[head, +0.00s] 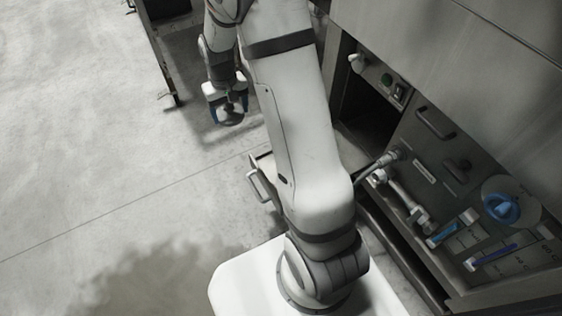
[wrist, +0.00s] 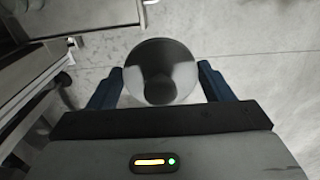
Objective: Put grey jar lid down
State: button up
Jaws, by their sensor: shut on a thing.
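The grey jar lid (wrist: 160,58) is a round grey disc with a darker middle, held between the two blue fingers of my gripper (wrist: 160,85) in the wrist view. In the head view my gripper (head: 230,112) hangs at the upper middle, above the concrete floor and left of the washer. The lid is small and dark there, and its outline is hard to make out. Bare floor shows beyond the lid in the wrist view.
The washer panel (head: 425,145) runs along the right with handles and an open dark bay (head: 370,110). A blue knob (head: 502,208) on a round pale base and blue-marked items (head: 492,255) are at lower right. A dark-edged bench (head: 165,50) stands at the top. Floor at left is clear.

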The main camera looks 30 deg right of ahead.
jog(key=shift+n, duration=0.9)
jog(key=s+d+f, duration=0.1)
jog(key=d+f, duration=0.3)
jog(key=f, duration=0.3)
jog(key=s+d+f, duration=0.2)
jog(key=d+f, duration=0.2)
jog(key=f, duration=0.4)
jog(key=s+d+f, duration=0.2)
jog(key=d+f, duration=0.2)
jog(key=f, duration=0.3)
jog(key=shift+s+d+f, duration=0.2)
jog(key=shift+s+d, duration=0.05)
jog(key=shift+d, duration=0.1)
jog(key=shift+f+b, duration=0.6)
jog(key=shift+f, duration=1.55)
jog(key=shift+f, duration=0.15)
jog(key=o, duration=0.9)
jog(key=shift+o, duration=0.2)
